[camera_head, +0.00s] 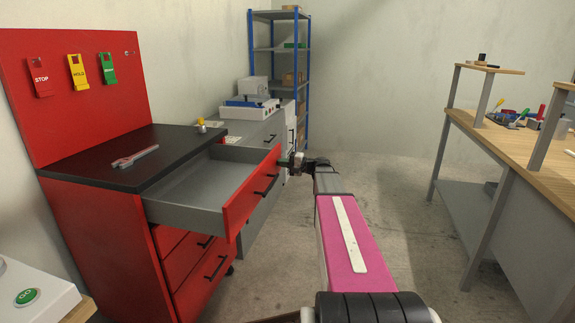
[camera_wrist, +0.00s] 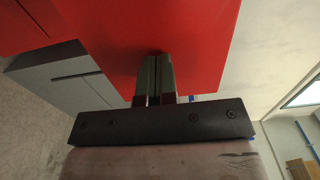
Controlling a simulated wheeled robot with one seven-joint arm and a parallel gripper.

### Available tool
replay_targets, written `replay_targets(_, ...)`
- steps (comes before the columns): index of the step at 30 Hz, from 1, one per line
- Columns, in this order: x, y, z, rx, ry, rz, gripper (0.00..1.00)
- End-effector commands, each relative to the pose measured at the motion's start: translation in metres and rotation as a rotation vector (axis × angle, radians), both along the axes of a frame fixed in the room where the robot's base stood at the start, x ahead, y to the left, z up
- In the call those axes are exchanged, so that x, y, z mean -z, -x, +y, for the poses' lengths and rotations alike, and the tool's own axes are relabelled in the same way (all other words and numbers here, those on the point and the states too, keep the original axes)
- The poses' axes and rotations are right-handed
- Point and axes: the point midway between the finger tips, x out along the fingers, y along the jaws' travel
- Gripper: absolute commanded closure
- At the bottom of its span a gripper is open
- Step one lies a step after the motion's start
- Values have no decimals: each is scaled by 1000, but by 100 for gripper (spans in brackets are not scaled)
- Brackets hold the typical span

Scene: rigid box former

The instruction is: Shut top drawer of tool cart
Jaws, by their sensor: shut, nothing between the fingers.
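The red tool cart (camera_head: 100,235) stands at the left in the head view. Its top drawer (camera_head: 185,192) is pulled far out and looks empty, with a grey inside and a red front (camera_head: 245,198) with a black handle. My gripper (camera_head: 297,160) is at the far upper end of that drawer front, on its outer side. In the wrist view my gripper (camera_wrist: 154,62) has its fingers together, pointing at the red drawer front (camera_wrist: 150,25). They look very near or touching it; I cannot tell which. The drawers below are shut.
A wrench (camera_head: 135,157) lies on the cart's black top. A grey cabinet (camera_head: 255,132) with a white device (camera_head: 250,108) stands behind the cart, and a blue shelf rack (camera_head: 280,60) is at the back. A wooden workbench (camera_head: 515,150) is at the right. The floor between is clear.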

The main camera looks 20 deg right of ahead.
Motion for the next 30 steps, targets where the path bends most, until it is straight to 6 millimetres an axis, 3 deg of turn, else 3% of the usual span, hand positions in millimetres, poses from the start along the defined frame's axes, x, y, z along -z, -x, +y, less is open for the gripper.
replay_targets(18,0,-102,174,-5,-1,0,100)
replay_targets(24,0,-126,215,-2,0,0,100)
replay_targets(30,0,-139,239,-1,-1,-1,100)
